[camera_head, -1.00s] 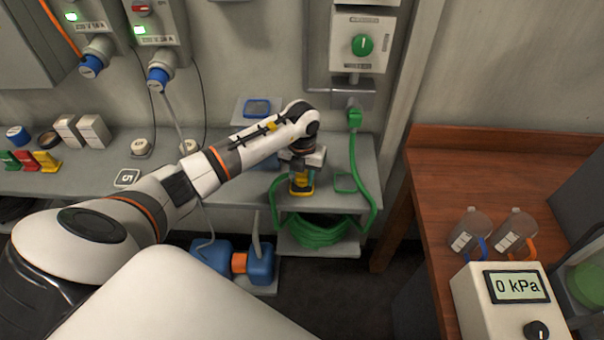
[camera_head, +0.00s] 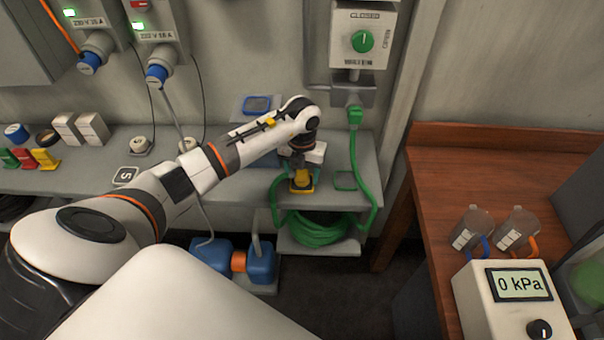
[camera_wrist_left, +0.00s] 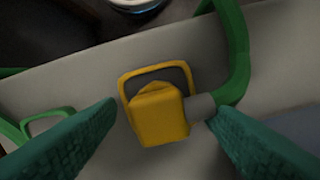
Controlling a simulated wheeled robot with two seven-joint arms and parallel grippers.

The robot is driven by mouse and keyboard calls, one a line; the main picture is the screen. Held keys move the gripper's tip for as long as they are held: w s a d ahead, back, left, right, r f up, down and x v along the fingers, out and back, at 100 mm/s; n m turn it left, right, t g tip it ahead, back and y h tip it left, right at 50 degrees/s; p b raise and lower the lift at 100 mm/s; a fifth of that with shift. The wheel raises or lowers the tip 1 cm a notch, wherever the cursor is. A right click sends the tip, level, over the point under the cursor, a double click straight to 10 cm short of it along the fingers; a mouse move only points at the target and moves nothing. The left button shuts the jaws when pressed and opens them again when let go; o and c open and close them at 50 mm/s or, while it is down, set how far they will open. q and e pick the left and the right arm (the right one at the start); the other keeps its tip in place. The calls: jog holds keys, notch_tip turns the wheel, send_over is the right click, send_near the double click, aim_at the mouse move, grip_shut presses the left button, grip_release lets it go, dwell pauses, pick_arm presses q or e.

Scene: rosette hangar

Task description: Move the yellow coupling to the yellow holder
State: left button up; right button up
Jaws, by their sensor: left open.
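The yellow coupling (camera_head: 302,182) stands near the front edge of the grey bench, at a square yellow frame that I take for the yellow holder (camera_wrist_left: 126,84). In the left wrist view the coupling (camera_wrist_left: 158,118) covers the near part of the frame; I cannot tell how deep it sits. A grey stub joins its side to a green hose (camera_wrist_left: 238,50). My left gripper (camera_head: 303,165) is just above the coupling, open, with its green fingers apart on either side and no visible grip. My right gripper is not in view.
Coiled green hose (camera_head: 320,230) lies below the bench. The wooden table (camera_head: 425,185) with a gauge box (camera_head: 505,310) stands at right.

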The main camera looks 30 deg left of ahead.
pick_arm(q)
notch_tip(320, 180, up, 11)
jog(key=b, duration=0.2)
dwell(0.6)
